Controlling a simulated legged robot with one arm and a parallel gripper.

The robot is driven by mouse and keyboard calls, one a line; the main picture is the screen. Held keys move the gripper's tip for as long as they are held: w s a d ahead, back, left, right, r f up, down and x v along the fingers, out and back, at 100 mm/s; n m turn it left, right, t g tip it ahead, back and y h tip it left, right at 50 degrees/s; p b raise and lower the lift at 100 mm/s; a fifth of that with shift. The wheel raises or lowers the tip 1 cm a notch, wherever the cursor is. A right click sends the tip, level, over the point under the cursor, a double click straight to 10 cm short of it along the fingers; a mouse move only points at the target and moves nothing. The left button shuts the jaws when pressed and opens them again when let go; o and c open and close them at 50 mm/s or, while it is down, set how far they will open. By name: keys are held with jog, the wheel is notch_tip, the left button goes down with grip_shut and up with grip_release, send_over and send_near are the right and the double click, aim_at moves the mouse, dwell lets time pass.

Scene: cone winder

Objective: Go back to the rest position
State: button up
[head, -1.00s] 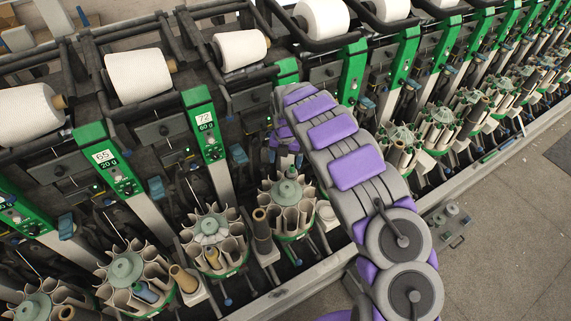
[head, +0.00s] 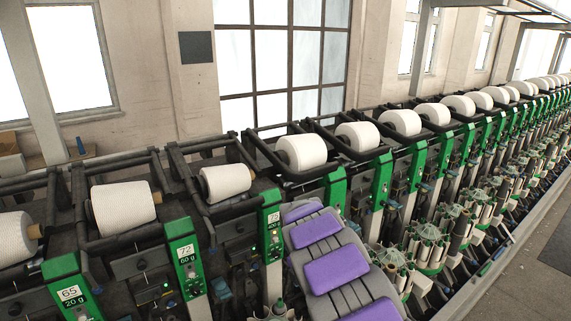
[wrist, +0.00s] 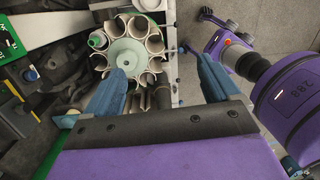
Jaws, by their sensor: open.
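My gripper (wrist: 162,75) shows in the wrist view with its two blue fingers well apart and nothing between them. It is over a round bobbin magazine (wrist: 126,58) with a pale green hub and several cream pockets. A green-topped bobbin (wrist: 98,41) sits in one pocket at the left. In the head view my purple and grey arm reaches toward the machine, and the gripper itself is hidden from that view.
The cone winder (head: 183,250) runs from lower left to upper right, with green panels and white yarn cones (head: 303,152) along its top. Bare floor (head: 530,270) lies at the lower right.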

jog(key=s+d+r+m+b, duration=0.2)
jog(key=s+d+r+m, duration=0.2)
jog(key=s+m, duration=0.4)
jog(key=s+d+r+m+b, duration=0.2)
jog(key=s+d+r+m, duration=0.25)
jog(key=s, duration=0.45)
jog(key=s+f+m+g+b, duration=0.1)
jog(key=s+m, duration=0.5)
jog(key=s, duration=0.7)
jog(key=s+f+m+y+b, duration=0.1)
jog(key=s+f+m+b, duration=0.2)
jog(key=s+m, duration=0.4)
jog(key=s+b, duration=0.1)
jog(key=s, duration=0.5)
jog(key=shift+s+a+f+g+y, duration=0.25)
jog(key=shift+a+f+g+y, duration=0.05)
jog(key=shift+a+f+g, duration=0.1)
